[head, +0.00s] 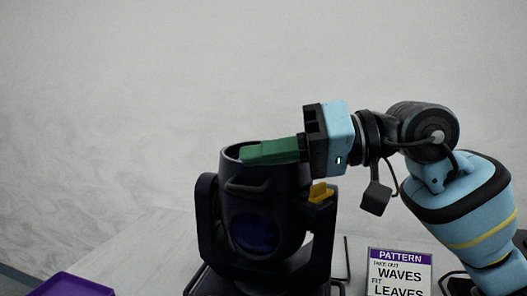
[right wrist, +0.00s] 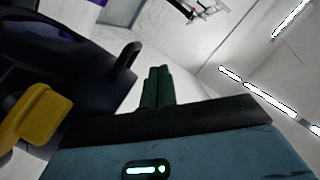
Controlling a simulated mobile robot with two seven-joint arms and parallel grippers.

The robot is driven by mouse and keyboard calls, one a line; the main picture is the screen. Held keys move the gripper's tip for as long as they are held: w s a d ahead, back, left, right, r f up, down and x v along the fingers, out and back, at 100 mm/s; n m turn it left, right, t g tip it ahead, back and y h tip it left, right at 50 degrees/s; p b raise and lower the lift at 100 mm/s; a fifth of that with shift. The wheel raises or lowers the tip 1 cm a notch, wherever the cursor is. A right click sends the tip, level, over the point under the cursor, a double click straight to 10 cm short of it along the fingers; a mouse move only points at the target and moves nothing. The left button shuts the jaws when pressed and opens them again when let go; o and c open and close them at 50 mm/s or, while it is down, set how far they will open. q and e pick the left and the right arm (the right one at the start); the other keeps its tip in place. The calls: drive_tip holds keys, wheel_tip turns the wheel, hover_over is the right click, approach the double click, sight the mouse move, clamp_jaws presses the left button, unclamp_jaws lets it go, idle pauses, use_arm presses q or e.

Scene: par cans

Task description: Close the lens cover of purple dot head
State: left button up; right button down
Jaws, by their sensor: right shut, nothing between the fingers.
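A black moving-head lamp (head: 265,205) stands upright in its yoke, with a dark blue round lens-like disc (head: 255,232) low on its front. I cannot make out a purple dot on it, nor tell which part is the lens cover. A yellow tab (head: 321,193) sticks out at its upper right; it also shows in the right wrist view (right wrist: 28,118). My right gripper (head: 243,154) has green fingers, pressed together and empty, lying level across the lamp's top rim; I cannot tell if they touch it. The fingers also show in the right wrist view (right wrist: 158,72). My left gripper is out of view.
A sign (head: 400,275) reading PATTERN, WAVES, LEAVES stands right of the lamp. A purple object (head: 72,286) sits at the lower left. A black handle (right wrist: 127,58) juts from the lamp's body near my right fingers. The grey surface (head: 150,245) left of the lamp looks clear.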

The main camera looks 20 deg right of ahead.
idle(0.3)
drive_tip(key=v, duration=0.8)
drive_tip(key=shift+b, duration=0.35)
drive_tip(key=shift+a+f, duration=0.1)
drive_tip(key=shift+f, duration=0.05)
